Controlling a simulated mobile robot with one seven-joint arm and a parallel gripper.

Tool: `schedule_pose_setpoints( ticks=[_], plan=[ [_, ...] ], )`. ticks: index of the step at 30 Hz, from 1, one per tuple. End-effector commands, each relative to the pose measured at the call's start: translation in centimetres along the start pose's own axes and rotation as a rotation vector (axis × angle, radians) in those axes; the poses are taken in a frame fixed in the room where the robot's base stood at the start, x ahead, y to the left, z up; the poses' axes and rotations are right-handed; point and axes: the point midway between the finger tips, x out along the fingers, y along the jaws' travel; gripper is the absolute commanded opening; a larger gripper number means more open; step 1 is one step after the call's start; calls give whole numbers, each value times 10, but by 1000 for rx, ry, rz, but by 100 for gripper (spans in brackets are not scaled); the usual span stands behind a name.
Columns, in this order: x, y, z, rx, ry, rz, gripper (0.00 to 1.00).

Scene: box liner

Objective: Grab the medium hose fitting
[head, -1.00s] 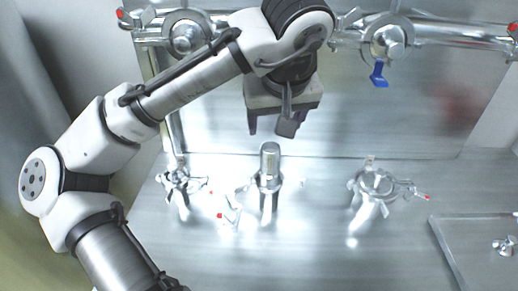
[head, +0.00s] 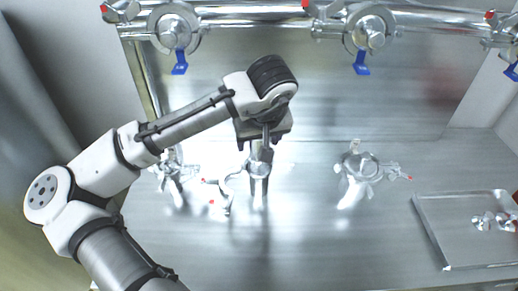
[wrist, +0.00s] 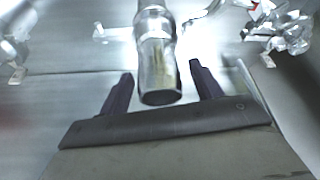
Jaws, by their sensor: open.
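A shiny metal hose fitting (head: 258,188) stands upright on the steel table, below my gripper (head: 262,145), which partly hides its upper end. I take it as the medium one; its size label cannot be read. In the wrist view the fitting (wrist: 158,70) is a metal tube with its open, rounded end toward the camera. It lies between the two dark fingers of my gripper (wrist: 160,72). The fingers are open, with a visible gap on each side of the tube. I see no contact.
A clamp with a fitting (head: 174,172) stands to the left, and another (head: 360,168) to the right. A loose clamp (head: 222,192) lies close left of the middle fitting. A shallow tray (head: 440,262) with small metal parts is at right. Pipes with blue-handled valves (head: 362,62) run along the back.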

Motion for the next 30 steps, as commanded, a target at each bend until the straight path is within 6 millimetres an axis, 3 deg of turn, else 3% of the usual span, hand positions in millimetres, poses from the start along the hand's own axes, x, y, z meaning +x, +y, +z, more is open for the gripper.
schedule_pose_setpoints(
  ticks=[4, 11, 25, 30],
  plan=[
    [12, 0, 0, 1, -1, 0, 65],
    [14, 0, 0, 1, 0, 0, 65],
    [13, 0, 0, 0, 0, 0, 3],
    [12, 0, 0, 0, 2, 0, 3]
  ],
)
